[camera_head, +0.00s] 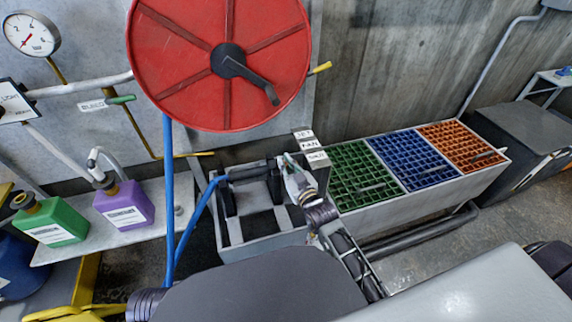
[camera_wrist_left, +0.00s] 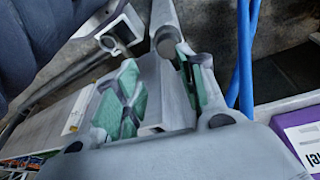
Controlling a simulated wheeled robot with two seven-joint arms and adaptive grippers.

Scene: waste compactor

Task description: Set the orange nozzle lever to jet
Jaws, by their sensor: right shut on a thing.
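The label plate (camera_head: 310,145) reads JET, FAN and SHUT from top to bottom. The black nozzle (camera_head: 250,172) lies in a cradle left of it, with the blue hose running to its left end. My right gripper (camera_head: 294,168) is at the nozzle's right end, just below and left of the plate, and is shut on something. The fingers hide what they hold; no orange of the lever shows, and its position cannot be read. My left gripper (camera_wrist_left: 160,92) has its green-padded fingers apart, with nothing clearly between them.
A red hose reel (camera_head: 185,65) hangs above. Purple (camera_head: 122,210) and green (camera_head: 55,222) containers stand on the left shelf. A trough (camera_head: 400,206) with green, blue and orange grates runs right of the nozzle. Blue hoses hang close to my left gripper.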

